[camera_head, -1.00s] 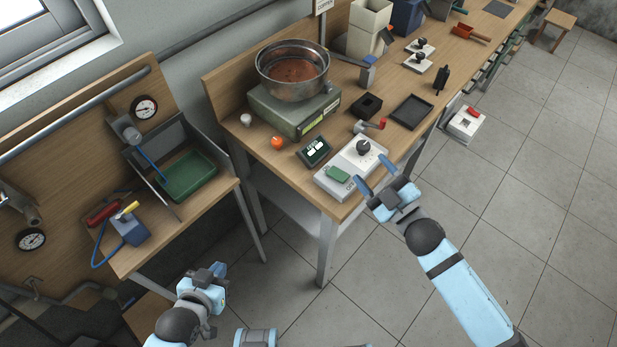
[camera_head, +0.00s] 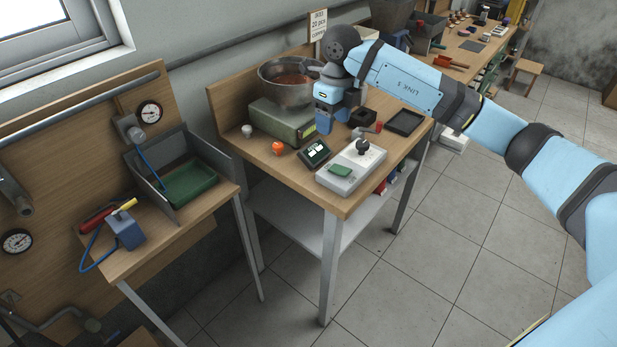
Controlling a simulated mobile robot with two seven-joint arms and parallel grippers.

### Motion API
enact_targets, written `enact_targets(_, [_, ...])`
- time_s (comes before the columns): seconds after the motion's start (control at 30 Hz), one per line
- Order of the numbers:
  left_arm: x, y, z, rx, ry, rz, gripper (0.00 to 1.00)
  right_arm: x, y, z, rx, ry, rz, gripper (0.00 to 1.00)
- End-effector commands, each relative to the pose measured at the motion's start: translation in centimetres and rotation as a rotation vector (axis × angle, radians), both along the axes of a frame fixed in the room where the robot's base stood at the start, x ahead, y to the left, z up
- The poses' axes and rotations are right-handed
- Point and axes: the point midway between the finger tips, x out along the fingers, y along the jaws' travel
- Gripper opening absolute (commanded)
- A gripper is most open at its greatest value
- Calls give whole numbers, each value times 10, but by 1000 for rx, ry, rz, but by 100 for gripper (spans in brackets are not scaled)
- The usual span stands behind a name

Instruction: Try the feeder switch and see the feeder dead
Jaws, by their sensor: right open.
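The feeder is a metal bowl (camera_head: 284,90) of reddish-brown parts on a grey-green base (camera_head: 281,122). A pale control box (camera_head: 349,171) stands at the bench's front edge, with a black knob (camera_head: 363,147) and a green switch-like piece (camera_head: 340,170) on top. I cannot tell which of these is the feeder switch, or whether the feeder runs. My right gripper (camera_head: 330,118) is open, pointing down beside the right end of the feeder base and behind the control box. Nothing shows between its fingers. My right arm hides part of the bowl's right side. My left gripper is out of view.
A black tray (camera_head: 405,122) lies to the right. The left bench holds a green tray (camera_head: 190,183) and a blue block (camera_head: 127,232).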

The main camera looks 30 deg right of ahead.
Motion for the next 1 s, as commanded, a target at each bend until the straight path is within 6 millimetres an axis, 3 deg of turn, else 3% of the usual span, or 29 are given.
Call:
enact_targets(0.17, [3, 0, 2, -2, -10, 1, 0, 2, -13, -1, -56, -1, -22, 60])
enact_targets(0.7, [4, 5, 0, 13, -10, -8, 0, 2, -12, -104, -49, -2, -19, 60])
enact_targets(1.0, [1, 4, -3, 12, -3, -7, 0, 2, -12, -131, -49, -3, -19, 60])
